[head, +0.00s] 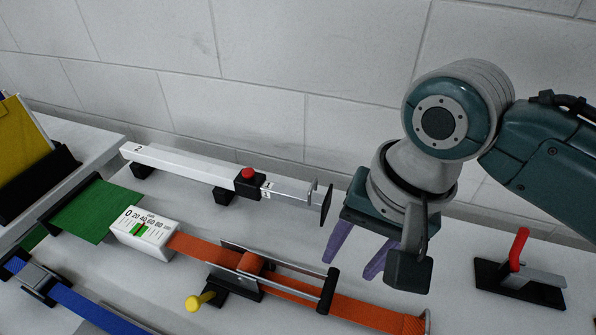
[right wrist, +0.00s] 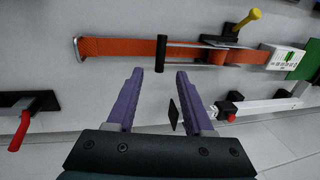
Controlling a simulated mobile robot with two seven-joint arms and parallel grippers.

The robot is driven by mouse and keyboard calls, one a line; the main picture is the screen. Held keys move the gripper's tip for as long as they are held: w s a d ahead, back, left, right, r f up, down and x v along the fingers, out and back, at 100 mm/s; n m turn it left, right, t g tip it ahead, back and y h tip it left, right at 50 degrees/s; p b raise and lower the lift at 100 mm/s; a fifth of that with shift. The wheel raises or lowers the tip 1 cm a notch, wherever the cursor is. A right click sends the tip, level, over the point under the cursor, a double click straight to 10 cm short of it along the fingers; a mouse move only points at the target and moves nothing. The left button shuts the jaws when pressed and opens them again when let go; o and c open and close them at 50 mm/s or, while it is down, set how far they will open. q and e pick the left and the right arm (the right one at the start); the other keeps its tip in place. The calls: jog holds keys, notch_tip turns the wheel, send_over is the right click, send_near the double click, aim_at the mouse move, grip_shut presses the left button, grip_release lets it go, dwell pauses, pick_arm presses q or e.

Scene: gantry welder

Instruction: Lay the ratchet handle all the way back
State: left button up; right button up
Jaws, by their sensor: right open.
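The ratchet (head: 242,275) sits on the orange strap on the table. Its handle is a metal frame ending in a black grip bar (head: 328,291), pointing right along the strap. In the right wrist view the grip bar (right wrist: 161,53) lies just beyond and between my fingertips. My right gripper (head: 351,268) is open and empty, its purple fingers pointing down close to the grip bar, with no clear contact. The gripper also shows in the right wrist view (right wrist: 160,72). My left gripper is out of view.
A white rail with a red knob (head: 247,172) lies behind the ratchet. A white gauge box (head: 145,232) and a yellow knob (head: 194,303) are left. A red-handled clamp (head: 518,248) stands right. A blue strap (head: 85,305) runs in front.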

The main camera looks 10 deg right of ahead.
aim_at(330, 288)
jog(key=f, duration=0.2)
jog(key=a+f+b, duration=0.1)
jog(key=f, duration=0.2)
jog(key=w+f+b, duration=0.1)
jog(key=f, duration=0.2)
jog(key=shift+a+f, duration=0.15)
jog(key=shift+a, duration=0.1)
jog(key=c, duration=0.5)
grip_shut()
dwell(0.5)
